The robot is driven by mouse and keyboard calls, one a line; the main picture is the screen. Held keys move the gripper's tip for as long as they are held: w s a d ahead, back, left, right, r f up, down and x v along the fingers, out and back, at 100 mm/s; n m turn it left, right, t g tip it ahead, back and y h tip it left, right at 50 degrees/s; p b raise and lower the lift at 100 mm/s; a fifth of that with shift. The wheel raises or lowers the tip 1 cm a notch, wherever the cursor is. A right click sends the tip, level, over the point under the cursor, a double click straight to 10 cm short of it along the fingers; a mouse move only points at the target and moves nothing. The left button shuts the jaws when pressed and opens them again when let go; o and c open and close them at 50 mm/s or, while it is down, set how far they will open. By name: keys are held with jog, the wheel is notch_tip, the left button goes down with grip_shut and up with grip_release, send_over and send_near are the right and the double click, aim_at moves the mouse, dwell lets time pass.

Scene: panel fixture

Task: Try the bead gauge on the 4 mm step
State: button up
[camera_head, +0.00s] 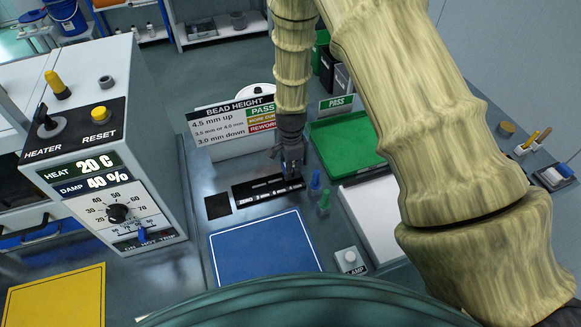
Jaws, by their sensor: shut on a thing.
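The black step strip (262,190) lies on the bench, with labels running from ZERO on its left to higher mm steps on its right. My gripper (292,171) points down over the right end of the strip, at about the 4 mm label. It is shut on the bead gauge, which is small and dark and mostly hidden by the fingers. I cannot tell whether the gauge touches the step. A BEAD HEIGHT sign (232,124) stands behind, listing 4.5 mm up as PASS, 3.5 mm or 4.0 mm as more cure and 3.0 mm down as REWORK.
A blue mat (263,250) lies in front of the strip. Blue (315,180) and green (324,200) pegs stand close right of the gripper. A green PASS tray (345,141) and white panel (372,215) lie right. The heater box (120,150) stands left. A CLAMP knob (348,257) is front right.

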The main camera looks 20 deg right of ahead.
jog(key=shift+f, duration=0.45)
dwell(1.6)
jog(key=shift+r, duration=0.1)
jog(key=shift+r+p, duration=2.45)
jog(key=shift+r, duration=1.5)
